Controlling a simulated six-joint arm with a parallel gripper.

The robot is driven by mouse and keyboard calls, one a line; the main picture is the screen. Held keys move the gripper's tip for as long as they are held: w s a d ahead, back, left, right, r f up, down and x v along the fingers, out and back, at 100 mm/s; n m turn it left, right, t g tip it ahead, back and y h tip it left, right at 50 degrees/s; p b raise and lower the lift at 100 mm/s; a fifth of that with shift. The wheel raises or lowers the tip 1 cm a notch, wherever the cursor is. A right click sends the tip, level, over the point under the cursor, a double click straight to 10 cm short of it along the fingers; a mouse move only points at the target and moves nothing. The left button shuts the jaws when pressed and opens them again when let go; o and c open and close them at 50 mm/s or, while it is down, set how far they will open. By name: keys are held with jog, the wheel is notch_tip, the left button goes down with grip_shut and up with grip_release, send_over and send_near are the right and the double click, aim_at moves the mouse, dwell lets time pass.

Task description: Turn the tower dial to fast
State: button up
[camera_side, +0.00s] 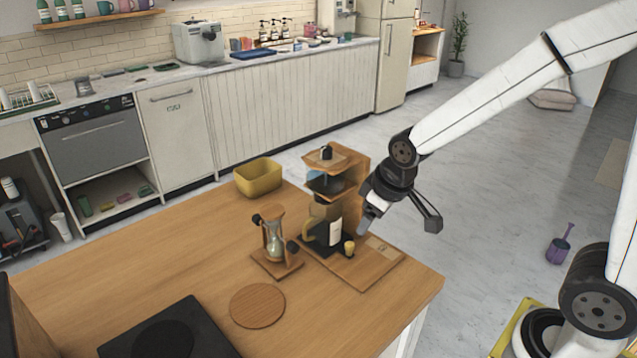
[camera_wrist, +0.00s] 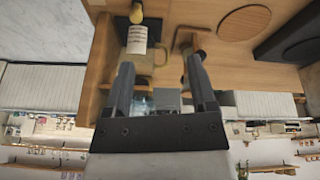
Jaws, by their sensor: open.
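My gripper (camera_side: 398,222) is open and empty, to the right of the tower. One finger is close to the tower's side; contact cannot be told. Both fingers show apart in the wrist view (camera_wrist: 160,63).
A glass brewer on a wooden stand (camera_side: 273,240) is left of the tower. A yellow bin (camera_side: 258,177) sits behind, a round wooden mat (camera_side: 257,306) in front, and a black plate (camera_side: 205,335) at the front left. Table is clear at the left.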

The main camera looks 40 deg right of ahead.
aim_at(327, 147)
jog(key=w+d+r+n, duration=0.1)
jog(key=w+r+n, duration=0.2)
jog(key=w+r, duration=0.1)
jog(key=w+r+n+g, duration=0.1)
jog(key=w+r+n, duration=0.3)
jog(key=w, duration=0.3)
jog(key=w+d+r+n+g, duration=0.1)
jog(key=w+r+n, duration=0.3)
jog(key=w+r, duration=0.1)
jog(key=shift+w+d+r, duration=0.15)
jog(key=shift+d+r, duration=0.2)
jog(key=shift+r, duration=0.15)
jog(key=shift+d+r+n+g, duration=0.75)
jog(key=shift+n+g, duration=0.25)
jog(key=shift+n, duration=0.2)
jog(key=shift+f, duration=0.2)
jog(key=shift+f, duration=3.75)
grip_shut()
